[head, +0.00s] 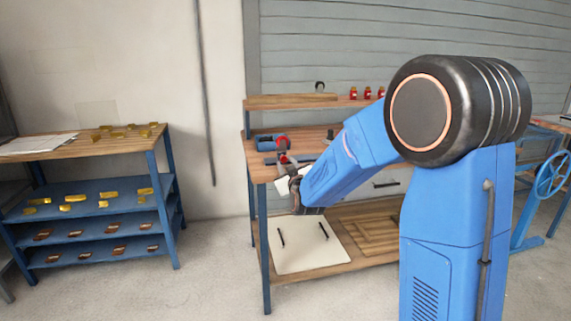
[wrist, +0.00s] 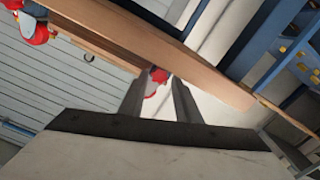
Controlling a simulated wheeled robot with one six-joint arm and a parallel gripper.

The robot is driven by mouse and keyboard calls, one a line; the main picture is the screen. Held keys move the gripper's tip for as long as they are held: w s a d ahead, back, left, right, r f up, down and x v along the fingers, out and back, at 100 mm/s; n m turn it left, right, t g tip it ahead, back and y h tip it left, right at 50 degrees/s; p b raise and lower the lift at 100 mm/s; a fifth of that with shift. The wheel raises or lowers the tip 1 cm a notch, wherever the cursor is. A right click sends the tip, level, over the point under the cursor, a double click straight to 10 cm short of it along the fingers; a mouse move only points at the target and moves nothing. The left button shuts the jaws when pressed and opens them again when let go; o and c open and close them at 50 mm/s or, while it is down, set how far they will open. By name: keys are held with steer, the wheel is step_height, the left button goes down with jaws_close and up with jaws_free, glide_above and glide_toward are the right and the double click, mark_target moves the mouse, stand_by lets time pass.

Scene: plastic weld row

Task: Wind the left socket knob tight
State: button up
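A red knob (head: 282,141) shows at the left end of the workbench, just beyond my gripper (head: 287,163). A smaller red patch shows just below it, close to my fingers. In the wrist view, a red and white knob (wrist: 157,76) appears between the tips of my gripper (wrist: 158,84). The two fingers are apart, with a gap between them. I cannot tell whether either finger touches the knob. Another red and white part (wrist: 33,28) is at the upper left of the wrist view. The socket itself is not clearly seen, and my arm hides part of the bench.
The workbench (head: 262,172) has a blue tray (head: 266,142) near the knob and a raised back shelf (head: 290,102) with red jars (head: 367,93). A blue shelf rack (head: 90,190) with yellow parts stands at left. Floor between them is clear.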

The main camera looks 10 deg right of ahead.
mark_target(284, 159)
steer(key=shift+w, duration=1.05)
jaws_close()
steer(key=shift+m, duration=0.4)
steer(key=m, duration=0.3)
steer(key=shift+m, duration=1.8)
